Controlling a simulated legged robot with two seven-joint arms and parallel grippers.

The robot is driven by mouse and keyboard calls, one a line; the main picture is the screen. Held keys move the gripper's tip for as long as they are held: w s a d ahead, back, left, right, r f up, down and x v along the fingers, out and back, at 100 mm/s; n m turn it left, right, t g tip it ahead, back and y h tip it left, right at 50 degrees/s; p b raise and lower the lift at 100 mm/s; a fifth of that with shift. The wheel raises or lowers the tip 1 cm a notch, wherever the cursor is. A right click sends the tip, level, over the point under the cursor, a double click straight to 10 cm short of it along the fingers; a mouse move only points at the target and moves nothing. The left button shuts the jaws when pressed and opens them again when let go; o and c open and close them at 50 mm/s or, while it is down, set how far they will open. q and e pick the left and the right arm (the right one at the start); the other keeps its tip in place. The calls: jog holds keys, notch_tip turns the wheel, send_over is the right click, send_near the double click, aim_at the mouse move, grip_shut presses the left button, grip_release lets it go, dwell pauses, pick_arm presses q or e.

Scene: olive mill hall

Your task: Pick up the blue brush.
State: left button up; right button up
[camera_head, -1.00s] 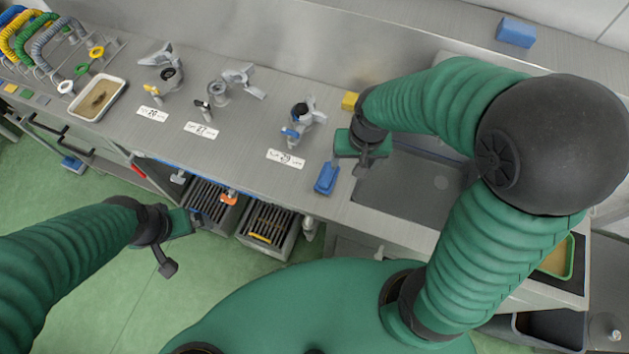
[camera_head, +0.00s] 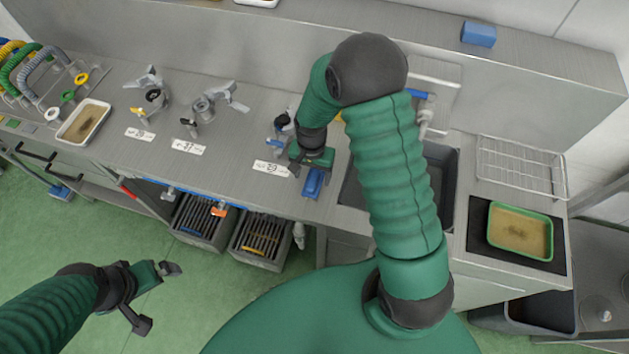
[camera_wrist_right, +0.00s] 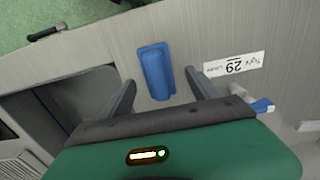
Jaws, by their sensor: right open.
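The blue brush (camera_head: 313,183) lies on the steel counter near its front edge, just left of the sink. In the right wrist view its blue body (camera_wrist_right: 156,68) shows between my two fingers, with its bristles not visible. My right gripper (camera_head: 308,170) is over the brush's far end in the head view. It is open, with one finger on each side of the brush in the wrist view (camera_wrist_right: 159,80), and has not closed on it. My left gripper (camera_head: 158,296) is open and empty, over the green floor at the lower left.
A label card numbered 29 (camera_head: 271,168) and a metal tap fitting (camera_head: 282,128) are left of the brush. The dark sink (camera_head: 440,172) is to the right. A blue block (camera_head: 478,34) lies on the back ledge. A green-rimmed tray (camera_head: 520,232) stands far right.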

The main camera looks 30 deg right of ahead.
aim_at(313, 178)
jog(key=f, duration=0.2)
jog(key=f+p, duration=0.1)
jog(key=f, duration=0.1)
jog(key=shift+s+a, duration=0.15)
jog(key=shift+a, duration=0.1)
jog(key=shift+f, duration=0.2)
jog(key=shift+d+f, duration=0.1)
jog(key=shift+d, duration=0.3)
jog(key=shift+c, duration=0.3)
jog(key=shift+d, duration=0.2)
jog(key=c, duration=0.5)
jog(key=shift+c, duration=1)
jog(key=shift+a, duration=0.45)
grip_shut()
pick_arm(q)
jog(key=shift+a+r, duration=0.5)
jog(key=shift+a, duration=0.1)
jog(key=shift+d, duration=0.1)
pick_arm(e)
jog(key=shift+d, duration=0.1)
